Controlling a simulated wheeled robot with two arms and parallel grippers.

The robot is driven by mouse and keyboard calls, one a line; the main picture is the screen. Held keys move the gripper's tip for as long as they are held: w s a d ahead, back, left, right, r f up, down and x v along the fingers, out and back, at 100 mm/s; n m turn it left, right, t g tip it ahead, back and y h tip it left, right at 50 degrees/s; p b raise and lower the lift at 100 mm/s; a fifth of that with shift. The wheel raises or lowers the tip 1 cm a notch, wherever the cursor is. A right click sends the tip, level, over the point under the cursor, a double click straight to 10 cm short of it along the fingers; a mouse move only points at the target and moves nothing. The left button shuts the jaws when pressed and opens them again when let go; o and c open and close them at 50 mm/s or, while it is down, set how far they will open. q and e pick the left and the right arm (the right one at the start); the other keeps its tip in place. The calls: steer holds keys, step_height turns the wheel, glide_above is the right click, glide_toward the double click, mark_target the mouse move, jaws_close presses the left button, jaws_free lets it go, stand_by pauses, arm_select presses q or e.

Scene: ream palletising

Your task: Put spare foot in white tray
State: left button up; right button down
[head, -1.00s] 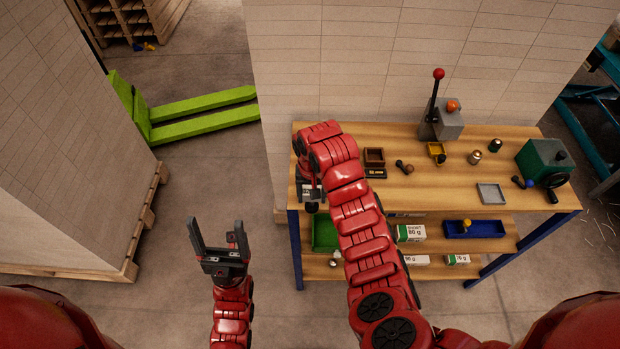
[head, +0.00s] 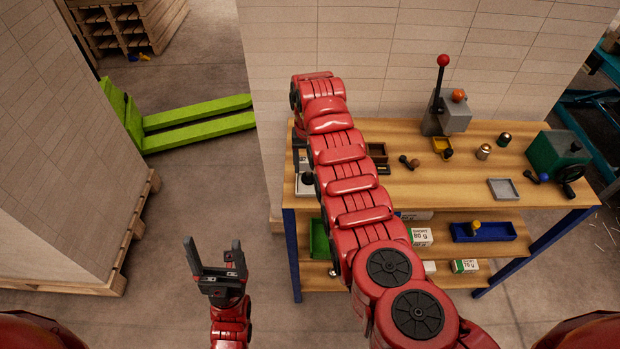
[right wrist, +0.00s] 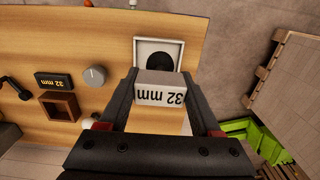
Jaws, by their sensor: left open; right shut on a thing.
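The white tray (right wrist: 142,48) lies flat on the wooden table in the right wrist view, with a round black thing (right wrist: 165,54) in it. Its edge also shows in the head view (head: 304,190), partly behind my right arm. My right gripper (right wrist: 162,76) is shut on a pale grey block marked "32 mm" (right wrist: 160,95), which overlaps the tray's near edge in the picture. I cannot tell which of these is the spare foot, or whether the block touches anything below. My left gripper (head: 213,246) is open and empty, away from the table.
A brown square box (right wrist: 60,105), a dark "32 mm" plaque (right wrist: 53,80) and a grey knob (right wrist: 95,75) sit nearby on the table (head: 430,185). A lever press (head: 447,115) and a green machine (head: 556,155) stand further right. A green pallet truck (head: 190,120) is at the left.

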mark_target(310, 170)
steer(key=shift+w+d+f+b, duration=0.15)
steer(key=shift+w+b, duration=0.2)
steer(key=shift+b, duration=1.1)
step_height(310, 170, down, 3)
steer(key=shift+f+b, duration=0.15)
steer(key=shift+b, duration=0.2)
steer(key=shift+w, duration=0.1)
steer(key=shift+c, duration=0.4)
jaws_free()
